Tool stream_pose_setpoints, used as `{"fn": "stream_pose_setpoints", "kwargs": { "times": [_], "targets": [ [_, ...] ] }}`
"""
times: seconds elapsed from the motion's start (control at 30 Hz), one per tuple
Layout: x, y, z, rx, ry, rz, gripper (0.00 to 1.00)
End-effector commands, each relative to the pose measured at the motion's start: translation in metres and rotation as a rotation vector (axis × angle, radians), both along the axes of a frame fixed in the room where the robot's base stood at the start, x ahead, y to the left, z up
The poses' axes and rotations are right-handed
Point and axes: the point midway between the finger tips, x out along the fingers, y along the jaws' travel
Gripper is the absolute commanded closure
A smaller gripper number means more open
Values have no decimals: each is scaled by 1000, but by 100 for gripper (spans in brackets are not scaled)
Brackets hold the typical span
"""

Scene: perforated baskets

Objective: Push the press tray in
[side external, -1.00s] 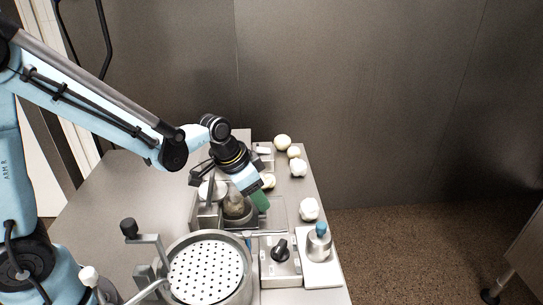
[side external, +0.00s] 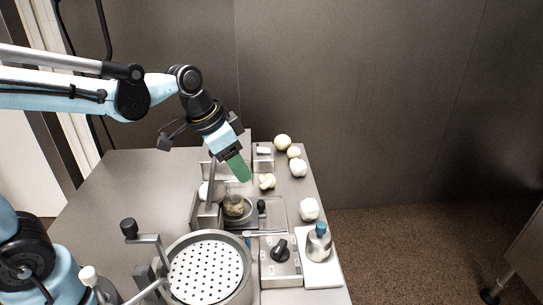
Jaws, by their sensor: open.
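The press tray (side external: 274,216) appears to be the flat grey metal piece at the middle of the bench, beside the upright metal press frame (side external: 207,213). A small black knob (side external: 262,206) stands on it. A round cup (side external: 235,207) with pale brownish contents sits at its left, close to the frame. How far the tray sits in the press is hard to tell from this angle. My gripper (side external: 239,169), with green fingers, is open and empty. It is above and behind the cup, clear of the tray.
A pot with a white perforated basket (side external: 205,272) stands in front, with a crank handle (side external: 143,236) at its left. A control box with a black dial (side external: 282,252) and a blue-topped metal weight (side external: 319,242) are at front right.

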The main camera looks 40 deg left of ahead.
Motion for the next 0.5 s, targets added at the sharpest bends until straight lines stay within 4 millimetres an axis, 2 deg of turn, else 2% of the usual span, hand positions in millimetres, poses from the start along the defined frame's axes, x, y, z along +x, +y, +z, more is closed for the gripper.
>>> {"fn": "stream_pose_setpoints", "kwargs": {
  "times": [0.3,0.5],
  "targets": [
    [1,0,0,5,6,-9,54],
    [20,-5,5,78,97,-163,54]
  ]
}}
